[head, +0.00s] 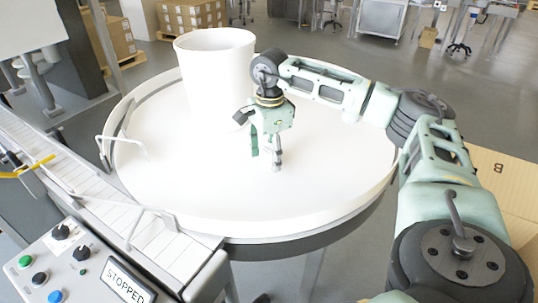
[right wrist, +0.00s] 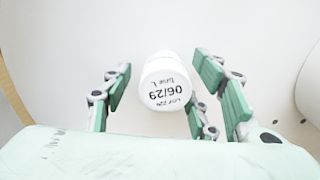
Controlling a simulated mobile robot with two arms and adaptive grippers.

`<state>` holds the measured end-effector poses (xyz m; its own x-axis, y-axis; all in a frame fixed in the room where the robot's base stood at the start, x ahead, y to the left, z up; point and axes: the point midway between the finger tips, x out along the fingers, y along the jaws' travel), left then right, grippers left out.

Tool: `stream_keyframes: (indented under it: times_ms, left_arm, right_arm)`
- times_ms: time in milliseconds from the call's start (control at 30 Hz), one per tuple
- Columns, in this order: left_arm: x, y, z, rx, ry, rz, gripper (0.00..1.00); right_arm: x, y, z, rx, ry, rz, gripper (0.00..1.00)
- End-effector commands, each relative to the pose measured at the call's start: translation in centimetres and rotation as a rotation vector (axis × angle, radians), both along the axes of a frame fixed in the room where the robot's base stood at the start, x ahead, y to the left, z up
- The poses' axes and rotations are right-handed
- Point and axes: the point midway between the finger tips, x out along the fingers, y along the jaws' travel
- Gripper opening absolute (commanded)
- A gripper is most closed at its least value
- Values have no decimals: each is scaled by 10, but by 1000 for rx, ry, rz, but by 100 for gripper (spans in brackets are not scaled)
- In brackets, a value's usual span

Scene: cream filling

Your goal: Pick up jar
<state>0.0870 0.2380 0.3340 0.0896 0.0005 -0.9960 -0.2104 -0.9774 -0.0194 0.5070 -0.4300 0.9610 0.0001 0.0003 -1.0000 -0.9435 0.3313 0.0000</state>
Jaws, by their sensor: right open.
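A small white jar (right wrist: 167,82) shows in the right wrist view, its printed end with "06/29" facing the camera. It lies between the spread green fingers of my right gripper (right wrist: 168,92), with gaps on both sides. In the head view my right gripper (head: 266,160) points down, low over the white round table (head: 200,195). I cannot make out the jar in the head view against the white surface and the gripper. My left gripper is not in view.
A large white cylinder (head: 215,75) stands on the round table, left of my right gripper. A conveyor (head: 90,185) and a control panel (head: 85,265) with a "STOPPED" sign are at the left. A cardboard box (head: 500,185) is at the right. The table front is clear.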

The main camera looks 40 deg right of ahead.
Motion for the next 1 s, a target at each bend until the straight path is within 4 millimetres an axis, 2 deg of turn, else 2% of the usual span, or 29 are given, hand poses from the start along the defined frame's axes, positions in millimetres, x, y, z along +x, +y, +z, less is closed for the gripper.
stream_keyframes:
  times_ms: [100,200,533,733,1000]
  left_arm:
    - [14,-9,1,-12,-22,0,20]
    - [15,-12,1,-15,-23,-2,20]
    - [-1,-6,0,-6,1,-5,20]
    - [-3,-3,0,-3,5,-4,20]
    - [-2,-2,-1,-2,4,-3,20]
  right_arm:
    - [0,0,-1,0,0,0,54]
    - [0,0,-1,0,0,0,52]
    - [0,0,0,0,0,0,23]
    - [0,0,0,0,0,0,7]
    - [0,0,2,1,-1,0,7]
